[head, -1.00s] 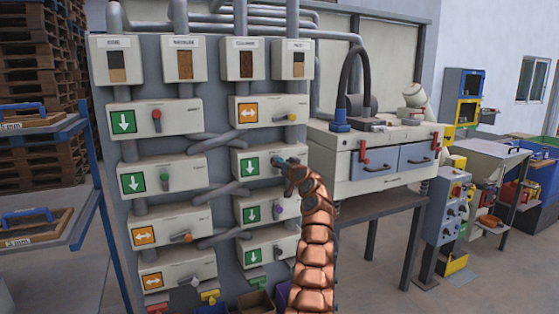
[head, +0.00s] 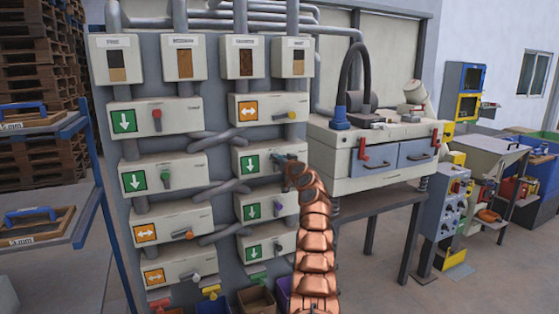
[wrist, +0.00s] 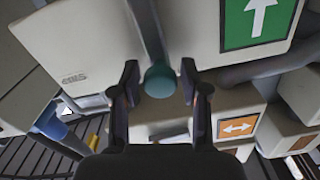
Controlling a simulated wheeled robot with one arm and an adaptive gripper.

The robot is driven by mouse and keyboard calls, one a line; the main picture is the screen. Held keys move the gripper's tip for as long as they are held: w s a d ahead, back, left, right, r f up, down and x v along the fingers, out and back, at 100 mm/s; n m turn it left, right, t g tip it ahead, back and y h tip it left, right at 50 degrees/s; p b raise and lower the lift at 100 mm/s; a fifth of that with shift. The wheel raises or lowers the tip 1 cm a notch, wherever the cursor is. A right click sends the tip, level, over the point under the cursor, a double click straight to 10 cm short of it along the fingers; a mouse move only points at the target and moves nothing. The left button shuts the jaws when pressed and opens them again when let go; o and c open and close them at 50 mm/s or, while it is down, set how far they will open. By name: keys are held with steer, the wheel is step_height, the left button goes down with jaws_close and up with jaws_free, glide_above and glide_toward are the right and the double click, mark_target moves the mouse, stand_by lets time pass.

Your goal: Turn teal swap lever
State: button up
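The teal swap lever (head: 279,160) is on the second box from the top in the right column of the grey panel, beside a green arrow sign (head: 250,164). In the wrist view, its round teal knob (wrist: 160,82) and grey bar (wrist: 147,32) show close up. My gripper (wrist: 160,75) is open, with one dark finger on each side of the knob and a visible gap at both sides. In the head view, my copper-coloured arm rises from below to the lever, and the fingers are mostly hidden.
Grey pipes (head: 220,190) run between the columns. A white machine (head: 385,155) stands to the right, a blue rack (head: 85,180) to the left.

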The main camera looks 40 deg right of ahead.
jaws_close()
